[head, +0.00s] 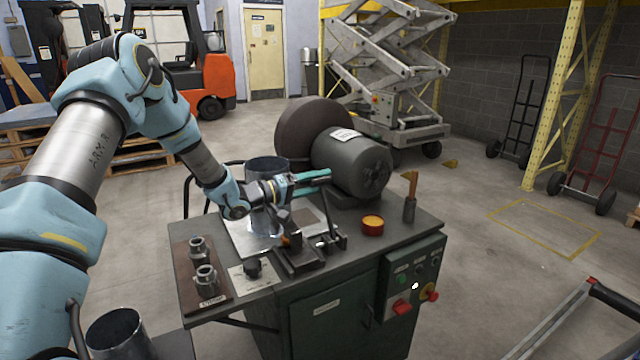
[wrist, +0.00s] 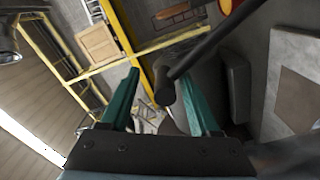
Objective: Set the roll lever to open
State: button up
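My gripper (head: 328,178) is open, with teal fingers, over the dark workbench in the head view. In the wrist view its fingers (wrist: 160,72) are spread apart. A dark rod with a round knob on its end, which looks like the roll lever (wrist: 164,90), comes from the upper right and ends between the fingers in that picture. I see a gap beside the knob and cannot tell its depth between the fingers.
A metal cylinder (head: 266,168) stands on the bench behind my wrist. A large dark motor (head: 352,160) stands close behind the fingers. A board with metal fittings (head: 203,285), an orange-topped tin (head: 372,224) and a cup with a brush (head: 409,208) share the bench. The control box (head: 412,285) hangs in front.

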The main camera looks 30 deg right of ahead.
jog(key=a, duration=0.3)
jog(key=a+b, duration=0.1)
jog(key=a, duration=0.2)
jog(key=a+b, duration=0.1)
jog(key=a, duration=0.3)
jog(key=shift+w+a, duration=0.1)
jog(key=shift+w, duration=0.2)
jog(key=shift+f, duration=0.1)
